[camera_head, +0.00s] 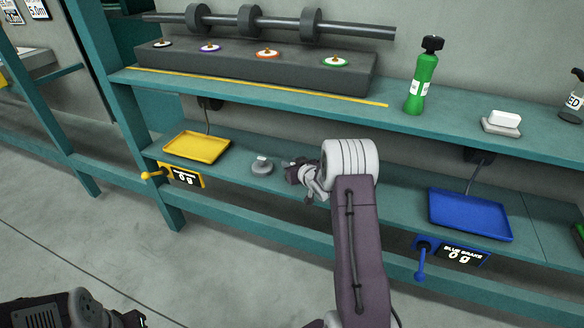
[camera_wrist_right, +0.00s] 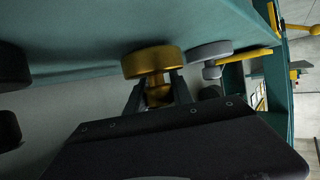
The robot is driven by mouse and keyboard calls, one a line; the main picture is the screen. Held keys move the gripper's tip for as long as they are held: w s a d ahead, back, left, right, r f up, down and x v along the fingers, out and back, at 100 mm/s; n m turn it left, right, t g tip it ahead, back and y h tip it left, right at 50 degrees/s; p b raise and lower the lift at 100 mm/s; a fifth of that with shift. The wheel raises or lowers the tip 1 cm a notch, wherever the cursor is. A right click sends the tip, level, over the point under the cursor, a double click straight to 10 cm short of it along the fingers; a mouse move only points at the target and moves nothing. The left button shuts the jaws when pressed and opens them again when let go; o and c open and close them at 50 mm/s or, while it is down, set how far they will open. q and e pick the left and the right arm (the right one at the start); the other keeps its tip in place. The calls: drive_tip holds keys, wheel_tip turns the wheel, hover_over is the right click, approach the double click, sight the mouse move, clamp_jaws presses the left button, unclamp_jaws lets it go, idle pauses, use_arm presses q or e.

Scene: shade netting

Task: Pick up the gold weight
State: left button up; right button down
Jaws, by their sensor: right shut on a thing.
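The gold weight (camera_wrist_right: 153,61) is a round gold disc with a narrower knob, seen in the right wrist view. My right gripper (camera_wrist_right: 160,92) is shut on its knob, one dark finger on each side. In the head view my right gripper (camera_head: 296,172) is over the lower teal shelf, and the gold weight is hidden there by the gripper and wrist. A silver weight (camera_head: 262,166) stands on the shelf just left of it; it also shows in the right wrist view (camera_wrist_right: 210,52). Part of my left arm shows at the bottom left, its fingers not clear.
A yellow tray scale (camera_head: 196,147) stands left of the weights, a blue tray scale (camera_head: 470,214) to the right, both displays reading 0 g. The upper shelf (camera_head: 400,122) holds a green bottle (camera_head: 422,78) and a soap dish (camera_head: 501,123).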

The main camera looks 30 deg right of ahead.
drive_tip(key=r, duration=0.1)
drive_tip(key=r+p, duration=0.1)
drive_tip(key=r, duration=0.1)
drive_tip(key=d+r+p, duration=0.1)
drive_tip(key=shift+s+r, duration=0.2)
drive_tip(key=shift+s, duration=0.05)
drive_tip(key=s+d+r+p, duration=0.4)
drive_tip(key=s+d+r, duration=0.2)
drive_tip(key=d, duration=0.2)
drive_tip(key=shift+d, duration=0.3)
